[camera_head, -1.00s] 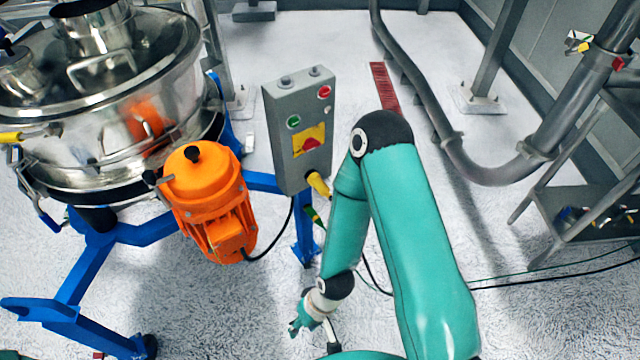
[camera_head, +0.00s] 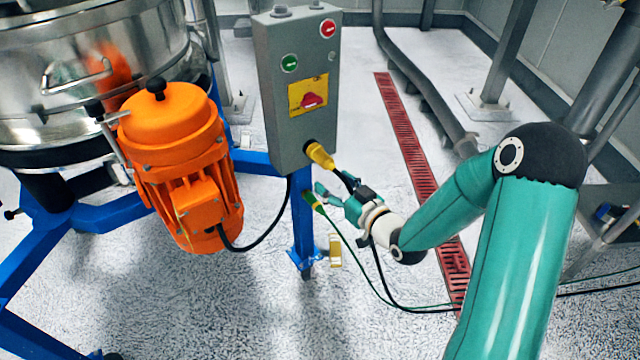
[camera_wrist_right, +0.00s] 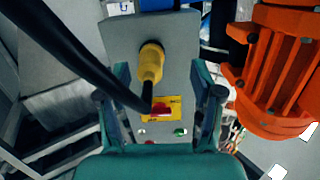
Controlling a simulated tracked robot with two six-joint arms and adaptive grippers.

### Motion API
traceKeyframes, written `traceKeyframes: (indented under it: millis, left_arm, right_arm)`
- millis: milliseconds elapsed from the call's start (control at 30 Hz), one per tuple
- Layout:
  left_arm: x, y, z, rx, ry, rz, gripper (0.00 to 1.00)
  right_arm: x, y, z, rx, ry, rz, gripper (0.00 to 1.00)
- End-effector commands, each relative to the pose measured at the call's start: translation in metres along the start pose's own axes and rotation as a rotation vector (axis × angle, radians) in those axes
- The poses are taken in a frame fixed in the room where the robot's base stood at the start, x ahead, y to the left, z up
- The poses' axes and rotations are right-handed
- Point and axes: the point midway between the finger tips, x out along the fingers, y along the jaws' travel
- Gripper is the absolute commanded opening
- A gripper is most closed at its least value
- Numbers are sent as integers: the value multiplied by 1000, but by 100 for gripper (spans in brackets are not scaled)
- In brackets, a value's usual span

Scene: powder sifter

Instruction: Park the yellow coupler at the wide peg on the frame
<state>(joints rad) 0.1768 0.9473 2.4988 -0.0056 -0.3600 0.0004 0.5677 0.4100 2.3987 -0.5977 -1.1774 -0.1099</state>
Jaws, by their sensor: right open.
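My right gripper (camera_head: 336,190) is open and empty, just below and right of the coupler. In the right wrist view the coupler (camera_wrist_right: 151,62) appears between the two spread fingers (camera_wrist_right: 161,70); touch cannot be confirmed. The blue frame (camera_head: 303,225) has a leg below the box. A small yellow piece (camera_head: 335,250) shows beside that leg; I cannot tell whether it is the wide peg. My left gripper is out of view.
A green-yellow connector (camera_head: 314,202) with a green wire is at the frame leg, close to my right gripper. The orange motor (camera_head: 180,165) and steel sifter (camera_head: 95,75) stand left. Cables trail across the floor to the right. A red floor grate (camera_head: 410,150) lies behind.

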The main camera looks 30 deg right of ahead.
Motion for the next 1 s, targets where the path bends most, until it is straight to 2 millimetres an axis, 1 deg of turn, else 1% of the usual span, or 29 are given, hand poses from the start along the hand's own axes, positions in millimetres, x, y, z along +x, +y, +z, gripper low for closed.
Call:
traceKeyframes:
  millis: [33, 100, 200, 300, 633, 767, 867, 1000]
  left_arm:
    - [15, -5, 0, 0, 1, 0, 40]
    - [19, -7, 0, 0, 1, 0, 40]
    - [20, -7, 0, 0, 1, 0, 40]
    - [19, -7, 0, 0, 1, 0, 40]
    - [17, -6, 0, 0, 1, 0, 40]
    - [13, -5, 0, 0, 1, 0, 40]
    - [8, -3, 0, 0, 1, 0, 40]
    - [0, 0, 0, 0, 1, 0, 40]
  right_arm:
    - [-1, 8, 1, -22, 44, 7, 66]
    - [-4, 12, -8, -42, 85, 8, 66]
    - [-6, 15, -15, -56, 113, 10, 66]
    - [-6, 15, -18, -58, 118, 10, 66]
    - [-3, 14, -17, -56, 113, 9, 66]
    - [5, 14, -19, -56, 113, 7, 66]
    - [15, 14, -21, -56, 113, 7, 66]
    - [33, 14, -24, -56, 113, 7, 66]
